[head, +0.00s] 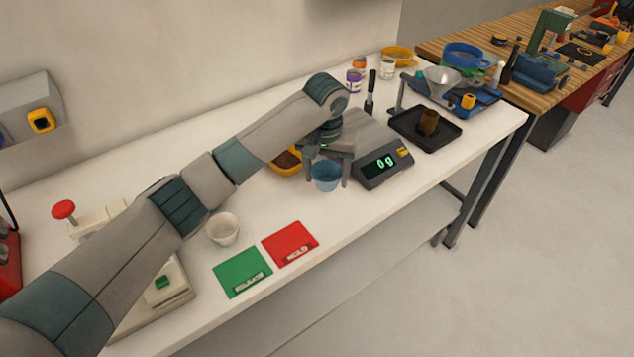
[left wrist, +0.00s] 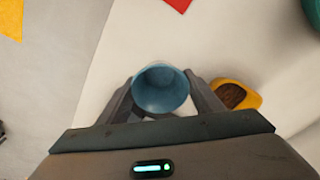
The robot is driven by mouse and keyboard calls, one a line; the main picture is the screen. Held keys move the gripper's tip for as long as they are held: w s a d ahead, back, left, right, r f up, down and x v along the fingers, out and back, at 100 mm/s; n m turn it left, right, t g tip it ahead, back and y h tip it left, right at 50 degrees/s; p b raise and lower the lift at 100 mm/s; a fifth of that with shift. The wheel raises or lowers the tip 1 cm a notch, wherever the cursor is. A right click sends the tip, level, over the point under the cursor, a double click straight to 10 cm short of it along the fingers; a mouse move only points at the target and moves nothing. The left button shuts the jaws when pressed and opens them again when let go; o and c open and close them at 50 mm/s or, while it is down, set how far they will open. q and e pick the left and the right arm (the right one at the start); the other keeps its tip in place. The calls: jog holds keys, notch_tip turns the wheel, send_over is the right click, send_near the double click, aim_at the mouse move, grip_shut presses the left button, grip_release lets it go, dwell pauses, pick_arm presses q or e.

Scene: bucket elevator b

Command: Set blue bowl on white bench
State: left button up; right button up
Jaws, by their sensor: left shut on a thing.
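The small blue bowl (head: 325,176) is between the fingers of my left gripper (head: 326,172), just left of the scale. My left gripper is shut on it. In the left wrist view the blue bowl (left wrist: 161,89) is seen from above, looks empty, and sits between both fingers of the left gripper (left wrist: 162,95). The white bench (head: 365,210) runs below it. I cannot tell whether the bowl touches the bench top. My right gripper is not in view.
A scale (head: 383,165) reading 0 g stands right of the bowl. A yellow scoop-like container (head: 286,161) with brown contents is behind left. Red (head: 290,243) and green (head: 242,271) cards and a white cup (head: 222,229) lie left. The bench front edge is close.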

aim_at(317, 185)
pick_arm(q)
jog(key=shift+w+a+f, duration=0.2)
jog(key=shift+a+f, duration=0.2)
jog(key=shift+a, duration=0.15)
jog(key=shift+w+a+f, duration=0.15)
jog(key=shift+a+f, duration=0.2)
jog(key=shift+a, duration=0.2)
jog(key=shift+f+p, duration=1.05)
jog(key=shift+f, duration=0.95)
jog(key=shift+f, duration=0.1)
jog(key=o, duration=1.1)
